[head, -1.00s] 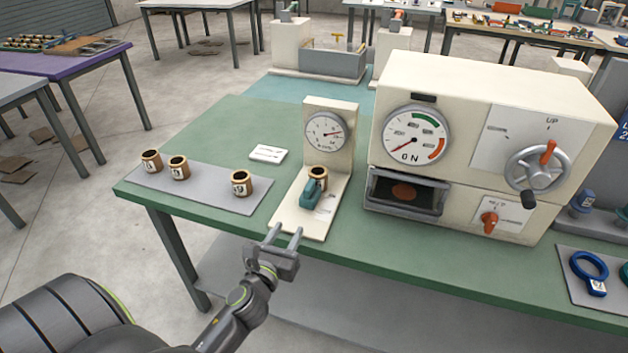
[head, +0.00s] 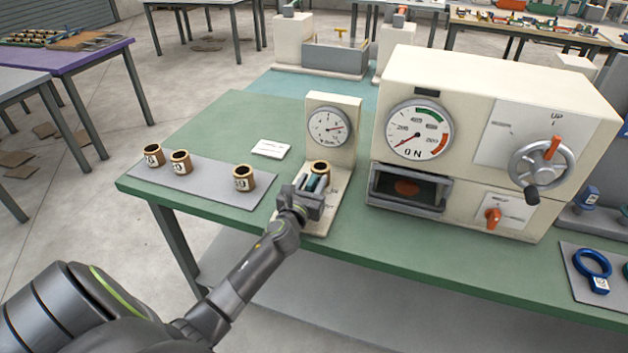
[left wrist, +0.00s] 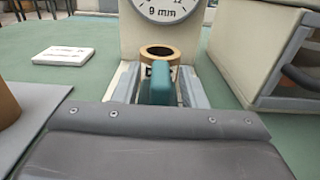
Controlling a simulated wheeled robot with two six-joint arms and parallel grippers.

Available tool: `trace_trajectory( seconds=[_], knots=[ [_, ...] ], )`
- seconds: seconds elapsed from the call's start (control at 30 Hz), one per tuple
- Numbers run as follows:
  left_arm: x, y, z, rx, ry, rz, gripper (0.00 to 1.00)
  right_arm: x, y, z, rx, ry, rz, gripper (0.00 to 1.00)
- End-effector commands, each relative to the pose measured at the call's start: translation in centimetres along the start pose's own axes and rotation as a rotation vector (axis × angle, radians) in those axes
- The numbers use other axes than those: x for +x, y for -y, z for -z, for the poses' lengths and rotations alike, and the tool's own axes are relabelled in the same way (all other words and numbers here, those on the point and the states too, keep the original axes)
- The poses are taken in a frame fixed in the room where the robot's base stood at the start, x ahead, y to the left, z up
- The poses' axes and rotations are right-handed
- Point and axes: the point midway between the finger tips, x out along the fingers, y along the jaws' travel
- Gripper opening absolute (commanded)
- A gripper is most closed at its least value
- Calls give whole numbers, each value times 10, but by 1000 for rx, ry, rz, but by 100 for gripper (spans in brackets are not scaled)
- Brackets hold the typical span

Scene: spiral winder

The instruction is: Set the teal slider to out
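The teal slider (left wrist: 160,86) stands upright on the cream base of a small dial gauge, in front of a bronze ring (left wrist: 158,52). My left gripper (left wrist: 160,72) is open, with one finger on each side of the slider. A narrow gap shows on each side in the left wrist view, so it does not look gripped. In the head view my left gripper (head: 312,182) hides most of the slider and the front of the base. The gauge dial (head: 330,127) stands upright behind the ring. My right gripper is not in view.
Several bronze rings stand on a grey mat (head: 215,194) at the left, with a white card (head: 271,148) behind. The large cream machine (head: 480,90) with a dial and crank stands close on the right. The green tabletop is clear in front of it.

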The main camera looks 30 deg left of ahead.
Motion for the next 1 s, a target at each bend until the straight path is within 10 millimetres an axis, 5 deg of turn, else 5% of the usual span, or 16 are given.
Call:
trace_trajectory(
  seconds=[0.5,0.8,1.0],
  knots=[
    [19,0,0,0,0,0,38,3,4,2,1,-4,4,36],
    [19,0,0,0,0,0,0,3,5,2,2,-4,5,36],
    [19,0,0,0,-1,0,0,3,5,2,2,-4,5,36]
  ],
)
